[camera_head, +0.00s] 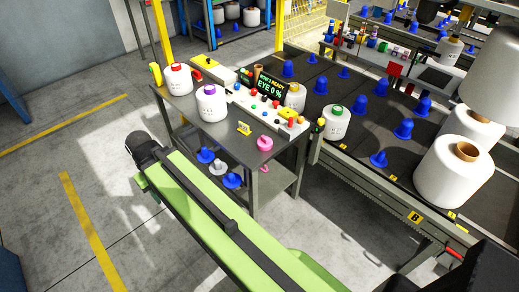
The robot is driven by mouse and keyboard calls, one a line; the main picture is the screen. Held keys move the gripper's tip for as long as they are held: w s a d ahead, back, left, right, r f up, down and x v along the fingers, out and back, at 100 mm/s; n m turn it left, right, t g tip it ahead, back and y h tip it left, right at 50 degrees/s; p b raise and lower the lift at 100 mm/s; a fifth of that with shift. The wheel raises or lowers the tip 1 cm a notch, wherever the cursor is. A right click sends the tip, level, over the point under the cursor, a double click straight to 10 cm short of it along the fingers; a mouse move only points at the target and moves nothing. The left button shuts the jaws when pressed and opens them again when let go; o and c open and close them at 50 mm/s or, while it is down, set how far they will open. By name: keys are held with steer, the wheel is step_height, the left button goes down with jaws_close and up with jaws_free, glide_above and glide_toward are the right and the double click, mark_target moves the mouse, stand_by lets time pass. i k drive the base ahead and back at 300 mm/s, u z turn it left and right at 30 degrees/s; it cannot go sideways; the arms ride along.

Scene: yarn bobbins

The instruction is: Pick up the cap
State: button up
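I cannot tell for sure which thing is the cap. A bobbin with a green top (336,108) stands at the conveyor's near end. My green arm runs from the bottom right up to a black joint left of the table. No fingers of my gripper show.
A control panel (268,84) reading "EYE 0 %" sits on the table (215,134). Several blue pegs (403,129) stand on the conveyor at the right, with large white bobbins (450,185). Blue and grey cones (218,168) lie on the lower shelf. The floor at left is clear.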

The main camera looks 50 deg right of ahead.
mark_target(264, 144)
steer(key=u, duration=5.7)
steer(key=k, duration=0.95)
steer(key=z, duration=5.75)
